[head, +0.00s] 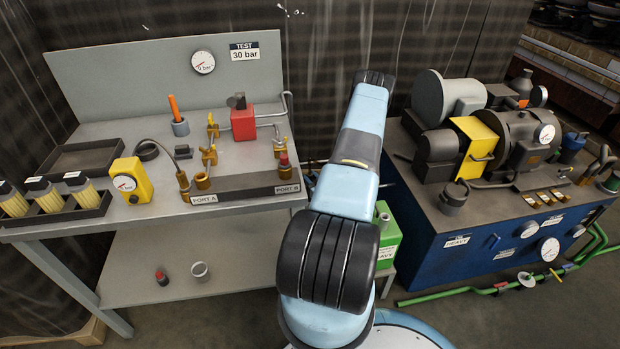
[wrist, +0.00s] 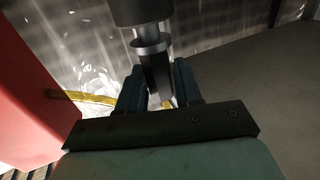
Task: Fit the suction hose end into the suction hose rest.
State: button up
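In the wrist view my gripper (wrist: 158,85) has its two dark fingers against both sides of a dark cylindrical piece with a grey collar (wrist: 150,48). It looks like the suction hose end, though its full shape is cut off by the top of the view. In the head view my arm reaches away toward the back wall, and the dark arm tip (head: 375,78) stands between the bench and the blue unit; the fingers and held piece are hidden there. I cannot tell which fitting is the suction hose rest; a dark open cup (head: 453,197) stands on the blue unit's left front edge.
The grey test bench (head: 130,222) at left carries a red block (head: 243,122), brass valves and a yellow gauge box (head: 131,182). The blue unit (head: 480,250) at right carries motors and a yellow guard. A green container (head: 385,238) stands between them. In the wrist view a large red surface (wrist: 30,80) is close at left.

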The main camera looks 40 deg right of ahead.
jog(key=o, duration=0.5)
jog(key=shift+c, duration=0.2)
